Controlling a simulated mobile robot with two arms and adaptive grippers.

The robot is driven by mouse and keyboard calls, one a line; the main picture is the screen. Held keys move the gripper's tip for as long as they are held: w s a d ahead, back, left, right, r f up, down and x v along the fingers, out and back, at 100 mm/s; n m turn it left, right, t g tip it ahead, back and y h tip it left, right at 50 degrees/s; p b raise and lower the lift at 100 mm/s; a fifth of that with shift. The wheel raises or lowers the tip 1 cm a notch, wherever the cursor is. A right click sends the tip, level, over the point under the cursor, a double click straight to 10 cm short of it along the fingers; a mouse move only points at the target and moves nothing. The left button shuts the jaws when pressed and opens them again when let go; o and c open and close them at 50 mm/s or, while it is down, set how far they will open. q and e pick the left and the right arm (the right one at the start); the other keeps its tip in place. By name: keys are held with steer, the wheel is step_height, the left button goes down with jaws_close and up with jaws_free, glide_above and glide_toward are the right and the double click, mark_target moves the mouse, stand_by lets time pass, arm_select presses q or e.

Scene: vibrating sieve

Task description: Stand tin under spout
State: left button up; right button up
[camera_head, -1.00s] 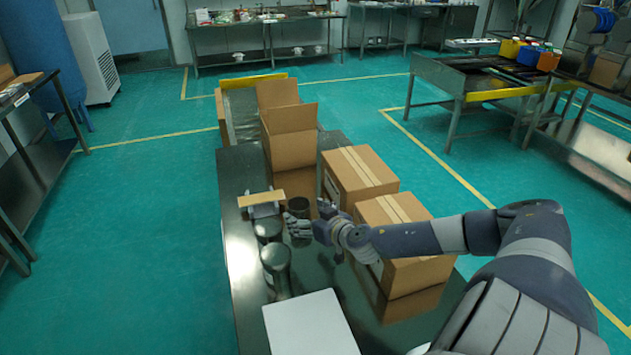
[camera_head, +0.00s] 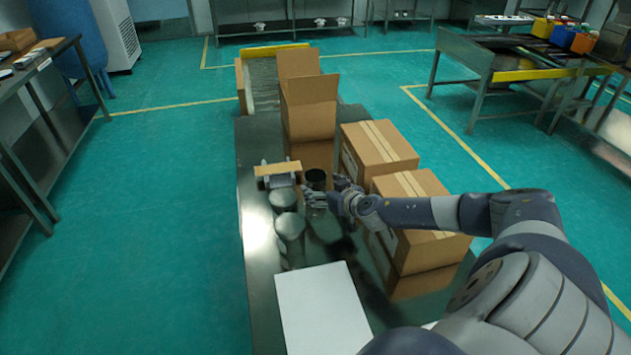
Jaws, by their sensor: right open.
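A dark, open-topped tin (camera_head: 316,178) stands on the dark metal table, just behind my right gripper's fingers. My right gripper (camera_head: 320,198) is open, low over the table at the tin's near side, with its arm coming in from the right. Whether its fingers touch the tin cannot be told. Two grey, round-topped containers (camera_head: 283,198) (camera_head: 289,226) stand to the left and nearer. A small metal stand with a wooden bar (camera_head: 277,169) is left of the tin. I cannot pick out a spout. My left gripper is not in view.
Two closed cardboard boxes (camera_head: 378,150) (camera_head: 418,187) stand to the right of the tin, and an open tall carton (camera_head: 310,108) stands behind it. A white flat panel (camera_head: 322,308) lies at the near end. The table's left edge is close to the containers.

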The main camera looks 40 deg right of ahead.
steer(key=shift+f+x, duration=0.2)
steer(key=shift+x, duration=1.8)
steer(key=shift+c, duration=0.2)
steer(key=c, duration=1.2)
